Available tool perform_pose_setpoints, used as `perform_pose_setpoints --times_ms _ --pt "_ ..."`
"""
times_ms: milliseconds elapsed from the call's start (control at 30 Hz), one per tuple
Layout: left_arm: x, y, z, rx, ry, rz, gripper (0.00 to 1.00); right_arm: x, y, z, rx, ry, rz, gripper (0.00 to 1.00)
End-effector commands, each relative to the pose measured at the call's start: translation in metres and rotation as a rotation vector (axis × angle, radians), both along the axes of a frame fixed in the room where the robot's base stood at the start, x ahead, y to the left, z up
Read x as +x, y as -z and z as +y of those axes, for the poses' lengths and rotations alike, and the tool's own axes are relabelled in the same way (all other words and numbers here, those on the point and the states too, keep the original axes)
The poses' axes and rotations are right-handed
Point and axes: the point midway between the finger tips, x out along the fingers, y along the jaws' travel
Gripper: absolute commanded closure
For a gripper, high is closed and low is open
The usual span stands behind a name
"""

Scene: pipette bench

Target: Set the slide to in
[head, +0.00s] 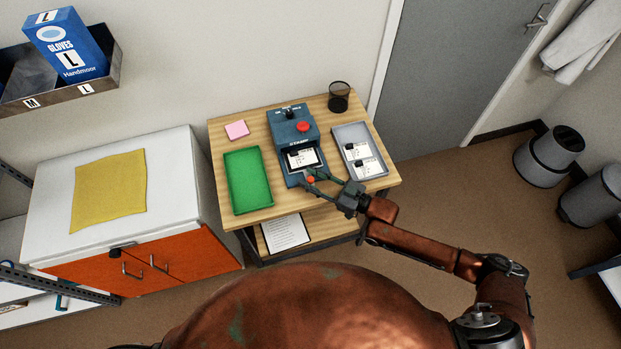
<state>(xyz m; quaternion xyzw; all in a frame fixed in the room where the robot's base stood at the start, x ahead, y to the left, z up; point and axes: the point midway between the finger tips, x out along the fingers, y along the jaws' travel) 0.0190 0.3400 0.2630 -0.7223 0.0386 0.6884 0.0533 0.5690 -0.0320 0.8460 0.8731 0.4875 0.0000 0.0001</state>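A blue-grey bench device (293,128) with a red button on top stands on the wooden table. Its low front part, the slide (291,176), reaches toward me and carries a white card (302,158) at the device's mouth. A small orange knob (310,180) shows at the slide's front end. My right gripper (309,178) is at this front end, with its fingers spread on either side of the knob. Whether they touch it is too small to tell. My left gripper is not in view.
A green tray (233,206) lies left of the device, with a pink pad (237,130) behind it. A grey tray (376,168) with white cards lies to the right. A black mesh cup (339,97) stands at the back right corner of the table (222,106).

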Motion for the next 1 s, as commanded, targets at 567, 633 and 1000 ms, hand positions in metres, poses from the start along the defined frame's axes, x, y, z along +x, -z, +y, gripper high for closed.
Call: perform_pose_setpoints --times_ms 567,633,1000 --pt "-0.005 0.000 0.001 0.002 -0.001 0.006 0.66 -0.026 0.002 -0.042 -0.003 0.001 0.002 0.66" --pt "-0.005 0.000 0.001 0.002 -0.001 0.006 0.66 -0.034 0.001 -0.055 -0.003 0.001 0.002 0.66" --pt "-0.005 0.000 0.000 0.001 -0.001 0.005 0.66 -0.061 0.000 -0.099 0.000 0.000 0.000 0.66"
